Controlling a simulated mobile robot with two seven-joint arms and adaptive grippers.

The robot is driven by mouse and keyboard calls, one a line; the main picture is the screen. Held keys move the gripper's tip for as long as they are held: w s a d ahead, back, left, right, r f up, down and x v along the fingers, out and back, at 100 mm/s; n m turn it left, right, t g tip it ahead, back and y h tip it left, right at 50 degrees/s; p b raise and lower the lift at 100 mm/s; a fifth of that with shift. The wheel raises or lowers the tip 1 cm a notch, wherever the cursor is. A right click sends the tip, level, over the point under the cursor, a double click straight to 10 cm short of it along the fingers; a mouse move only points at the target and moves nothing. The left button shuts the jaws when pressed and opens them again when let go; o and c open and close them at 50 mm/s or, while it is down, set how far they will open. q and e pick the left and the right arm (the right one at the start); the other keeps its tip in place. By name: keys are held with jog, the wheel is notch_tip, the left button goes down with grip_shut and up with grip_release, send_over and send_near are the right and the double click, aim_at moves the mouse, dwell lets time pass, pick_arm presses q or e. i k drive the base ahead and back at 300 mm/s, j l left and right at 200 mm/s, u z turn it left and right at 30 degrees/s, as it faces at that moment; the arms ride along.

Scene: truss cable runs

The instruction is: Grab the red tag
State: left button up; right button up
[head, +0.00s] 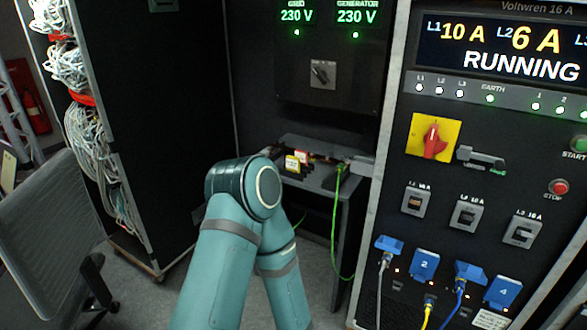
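No item can be made out for sure as the red tag. A small patch of red shows among the small items on a low dark table (325,182) in the middle, behind a yellow and white item (292,164). It is too small to tell whether this is the tag. One teal arm of mine rises from the bottom centre, bends at its joint left of the table and goes back down. It hides part of the table's left side. Neither gripper shows, so I cannot see whether either holds anything.
A black panel (300,112) with green voltage displays stands behind the table. A power cabinet (385,150) with a red rotary switch (432,141) and blue plugs stands right. A green cable (334,235) hangs from the table. A mesh chair (45,230) and cable rack (90,150) stand left.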

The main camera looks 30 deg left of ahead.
aim_at(303, 155)
jog(key=z, duration=0.25)
jog(key=j+z, duration=0.45)
jog(key=i+j+z, duration=0.1)
jog(key=j+z, duration=0.5)
jog(key=j, duration=0.25)
jog(key=k+j+z, duration=0.2)
jog(key=j, duration=0.2)
jog(key=k+j, duration=0.1)
jog(key=j, duration=0.4)
jog(key=k+j+z, duration=0.1)
jog(key=j, duration=0.4)
jog(key=k+j, duration=0.1)
jog(key=j, duration=0.35)
jog(key=k+j, duration=0.1)
jog(key=j, duration=0.4)
jog(key=z, duration=0.05)
